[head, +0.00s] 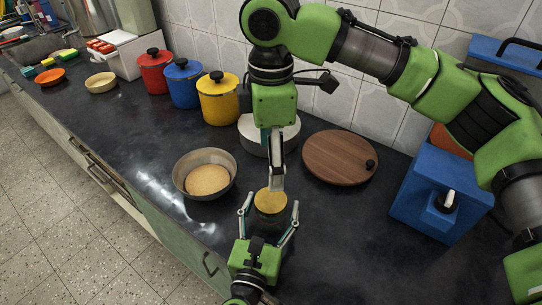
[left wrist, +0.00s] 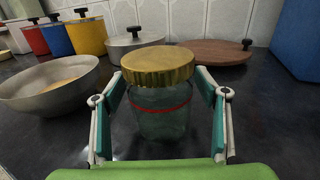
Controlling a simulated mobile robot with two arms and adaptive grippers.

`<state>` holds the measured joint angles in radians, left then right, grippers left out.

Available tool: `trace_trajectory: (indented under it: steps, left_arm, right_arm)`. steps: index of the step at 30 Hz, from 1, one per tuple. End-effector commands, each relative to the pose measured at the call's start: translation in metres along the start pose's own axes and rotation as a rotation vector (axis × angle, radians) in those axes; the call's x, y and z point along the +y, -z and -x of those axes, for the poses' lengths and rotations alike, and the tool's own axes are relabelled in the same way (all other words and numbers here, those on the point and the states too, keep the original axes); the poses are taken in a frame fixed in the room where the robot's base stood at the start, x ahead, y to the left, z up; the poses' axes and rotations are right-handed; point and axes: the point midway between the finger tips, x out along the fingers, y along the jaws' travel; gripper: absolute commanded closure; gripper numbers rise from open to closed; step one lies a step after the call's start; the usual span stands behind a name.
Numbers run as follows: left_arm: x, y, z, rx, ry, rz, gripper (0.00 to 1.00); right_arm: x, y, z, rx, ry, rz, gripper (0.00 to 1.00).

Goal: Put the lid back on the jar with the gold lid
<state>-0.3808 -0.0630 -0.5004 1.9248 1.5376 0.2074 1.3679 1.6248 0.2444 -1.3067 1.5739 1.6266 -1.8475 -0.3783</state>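The gold lid (head: 270,200) sits on top of the glass jar (left wrist: 160,120), covering its mouth; I cannot tell how firmly it is seated. The lid also shows in the left wrist view (left wrist: 158,66). A thin red band rings the glass. My left gripper (head: 270,211) is open, with one finger on each side of the jar and gaps to the glass. My right gripper (head: 277,182) points down from above, its tip overlapping the lid's back edge in the head view. Its fingers are seen edge-on, so their opening is hidden. It is absent from the left wrist view.
A metal bowl (head: 184,187) with tan contents stands left of the jar. Behind are a steel pot (head: 252,137), a round wooden board (head: 336,155) with a black knob, and yellow (head: 219,105), blue and red canisters. A blue box (head: 437,190) stands at right.

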Motion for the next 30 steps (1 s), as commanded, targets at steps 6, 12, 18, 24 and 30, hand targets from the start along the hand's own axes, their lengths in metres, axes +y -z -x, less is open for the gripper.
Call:
trace_trajectory:
  steps: [6,12,18,24,30]
  left_arm:
    - [0.0,0.0,0.0,0.0,0.0,0.0,0.33]
    - [0.0,0.001,0.008,0.002,0.001,-0.002,0.33]
    - [-0.001,0.002,0.044,0.004,0.004,-0.004,0.33]
    - [0.0,0.001,0.086,0.003,0.003,-0.003,0.33]
    - [0.0,0.001,0.113,0.001,0.002,-0.002,0.33]
  right_arm:
    - [0.0,0.0,0.0,0.0,0.0,0.0,0.26]
    - [0.0,0.0,0.0,0.0,0.0,0.0,0.26]
    - [0.0,0.0,0.0,0.0,0.0,0.0,0.26]
    - [0.0,0.0,0.0,0.0,0.0,0.0,0.26]
    - [0.0,0.0,0.0,0.0,0.0,0.0,0.26]
